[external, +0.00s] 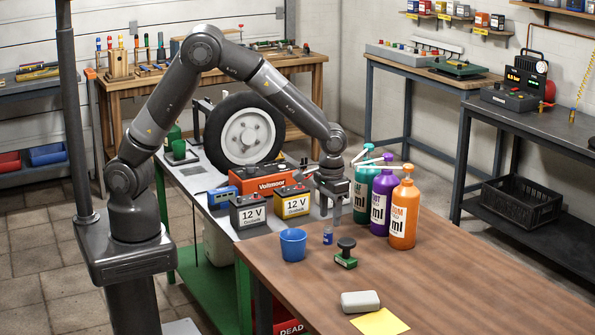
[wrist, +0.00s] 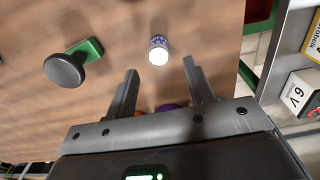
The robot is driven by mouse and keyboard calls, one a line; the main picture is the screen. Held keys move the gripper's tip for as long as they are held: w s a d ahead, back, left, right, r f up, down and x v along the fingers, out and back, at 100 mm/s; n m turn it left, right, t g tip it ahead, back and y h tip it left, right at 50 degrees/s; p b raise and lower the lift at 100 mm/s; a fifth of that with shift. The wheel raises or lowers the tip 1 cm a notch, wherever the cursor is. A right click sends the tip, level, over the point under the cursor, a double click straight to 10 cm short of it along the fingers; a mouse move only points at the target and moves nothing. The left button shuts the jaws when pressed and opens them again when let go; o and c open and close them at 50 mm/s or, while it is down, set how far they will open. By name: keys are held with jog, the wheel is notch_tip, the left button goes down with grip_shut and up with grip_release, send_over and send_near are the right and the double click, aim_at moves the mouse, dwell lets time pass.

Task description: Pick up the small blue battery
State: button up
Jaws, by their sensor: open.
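The small blue battery (external: 327,238) stands upright on the brown table, between a blue cup and a green block with a dark knob. In the wrist view the battery (wrist: 158,52) shows its pale round top and a blue side, just beyond the gap between my fingertips. My gripper (external: 331,210) points down above the battery in the external view. In the wrist view my gripper (wrist: 160,66) has its two fingers well apart with nothing between them.
The blue cup (external: 293,245) is left of the battery, and the knobbed green block (external: 346,254) is close on its right. Pump bottles, including an orange one (external: 403,215), stand behind right. Large 12 V batteries (external: 249,214) are behind left.

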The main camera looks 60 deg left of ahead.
aim_at(328, 227)
jog(key=f, duration=0.6)
jog(key=shift+s+f, duration=0.2)
jog(key=shift+s, duration=0.05)
jog(key=shift+c, duration=0.2)
grip_shut()
